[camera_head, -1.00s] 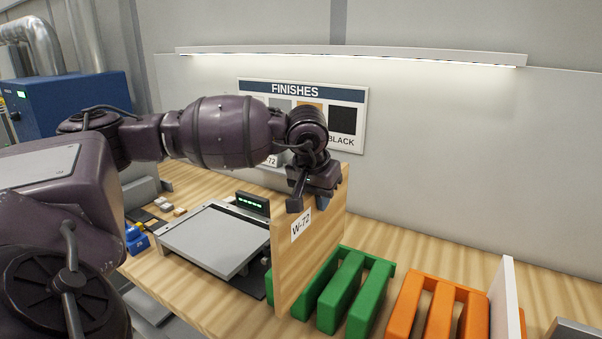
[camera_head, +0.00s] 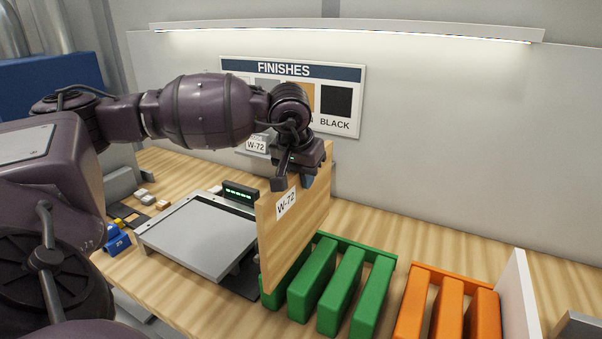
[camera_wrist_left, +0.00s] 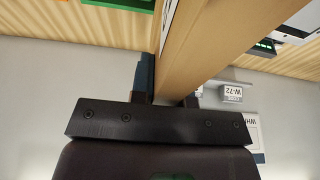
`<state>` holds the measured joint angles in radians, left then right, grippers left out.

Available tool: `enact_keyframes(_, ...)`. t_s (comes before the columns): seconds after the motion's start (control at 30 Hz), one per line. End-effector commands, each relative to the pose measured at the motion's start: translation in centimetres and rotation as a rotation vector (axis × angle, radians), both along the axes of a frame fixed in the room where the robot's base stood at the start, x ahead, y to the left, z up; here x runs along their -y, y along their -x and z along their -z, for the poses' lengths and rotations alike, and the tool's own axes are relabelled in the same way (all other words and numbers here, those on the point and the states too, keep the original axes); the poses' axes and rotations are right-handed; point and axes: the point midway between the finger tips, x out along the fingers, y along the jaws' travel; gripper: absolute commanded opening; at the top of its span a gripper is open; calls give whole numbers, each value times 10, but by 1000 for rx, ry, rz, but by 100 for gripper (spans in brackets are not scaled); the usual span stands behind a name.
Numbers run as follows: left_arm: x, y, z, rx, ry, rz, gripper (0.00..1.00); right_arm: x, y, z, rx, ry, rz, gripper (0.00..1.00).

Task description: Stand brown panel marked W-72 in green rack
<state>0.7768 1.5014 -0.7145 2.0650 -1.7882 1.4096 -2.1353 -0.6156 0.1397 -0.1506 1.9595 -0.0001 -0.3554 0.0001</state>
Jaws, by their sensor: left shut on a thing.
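The brown panel (camera_head: 300,215) has a W-72 label on its face and is held upright. My left gripper (camera_head: 297,182) is shut on its top edge. In the left wrist view the panel (camera_wrist_left: 205,45) runs up between the fingers of the gripper (camera_wrist_left: 168,88). The green rack (camera_head: 340,290) has several upright bars with slots between them. The panel is at the rack's left end, its lower edge close to the leftmost bar. I cannot tell whether it touches the rack or is in a slot. My right gripper is not in view.
An orange rack (camera_head: 440,305) stands to the right with a white panel (camera_head: 517,295) at its right side. A grey plate machine (camera_head: 200,235) lies left of the panel. A blue item (camera_head: 117,240) sits at the bench's left. The wall with the FINISHES board (camera_head: 290,95) closes the back.

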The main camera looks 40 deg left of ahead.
Motion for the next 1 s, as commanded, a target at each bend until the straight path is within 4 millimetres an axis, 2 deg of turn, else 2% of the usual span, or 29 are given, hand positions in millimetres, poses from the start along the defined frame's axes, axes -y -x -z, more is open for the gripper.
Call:
enact_keyframes(0.9,0,0,83,0,0,0,0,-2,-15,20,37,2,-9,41)
enact_keyframes(1.0,0,0,93,1,0,0,0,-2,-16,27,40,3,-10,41)
